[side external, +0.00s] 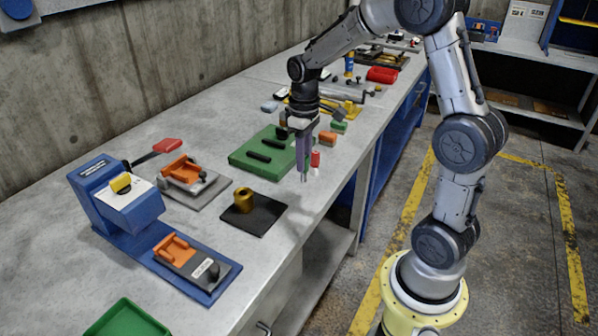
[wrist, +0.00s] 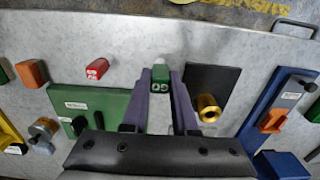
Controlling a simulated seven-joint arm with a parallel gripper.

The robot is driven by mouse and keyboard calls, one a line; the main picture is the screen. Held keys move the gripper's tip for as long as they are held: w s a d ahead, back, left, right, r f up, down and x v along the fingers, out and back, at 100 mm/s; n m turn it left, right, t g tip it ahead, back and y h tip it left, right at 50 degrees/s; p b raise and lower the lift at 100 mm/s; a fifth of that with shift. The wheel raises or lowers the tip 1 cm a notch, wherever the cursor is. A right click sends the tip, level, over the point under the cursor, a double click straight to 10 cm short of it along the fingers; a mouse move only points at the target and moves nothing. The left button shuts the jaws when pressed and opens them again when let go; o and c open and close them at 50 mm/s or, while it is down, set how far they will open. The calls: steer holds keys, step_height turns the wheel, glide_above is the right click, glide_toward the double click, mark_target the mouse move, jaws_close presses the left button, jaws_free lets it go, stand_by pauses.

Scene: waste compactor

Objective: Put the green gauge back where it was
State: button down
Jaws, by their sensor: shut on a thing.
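The green gauge (wrist: 160,74) is a small green block with a white marking. It shows in the wrist view between the purple fingers of my gripper (wrist: 161,92), which is shut on it. In the side view my gripper (side external: 304,176) points straight down near the bench's front edge; the gauge is hard to make out there. I cannot tell whether it touches the bench. A red gauge (wrist: 97,69) of similar shape stands on the bench to the left in the wrist view; the side view shows it (side external: 315,159) just behind my gripper.
A black mat (side external: 268,212) with a brass cylinder (side external: 243,200) lies nearer the camera. Orange (side external: 327,138) and green blocks (side external: 339,127) stand farther back. A blue press (side external: 120,196) stands left.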

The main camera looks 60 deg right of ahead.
steer(key=shift+w+d+f, duration=0.15)
steer(key=shift+w+f, duration=0.3)
steer(key=shift+f, duration=0.15)
steer(key=shift+w+d+f, duration=0.1)
steer(key=shift+w+f, duration=0.1)
steer(key=shift+f, duration=0.8)
steer(key=shift+w+d+f, duration=0.1)
steer(key=shift+w+f, duration=0.1)
steer(key=shift+f, duration=0.8)
steer(key=shift+f, duration=0.1)
steer(key=c, duration=0.7)
jaws_free()
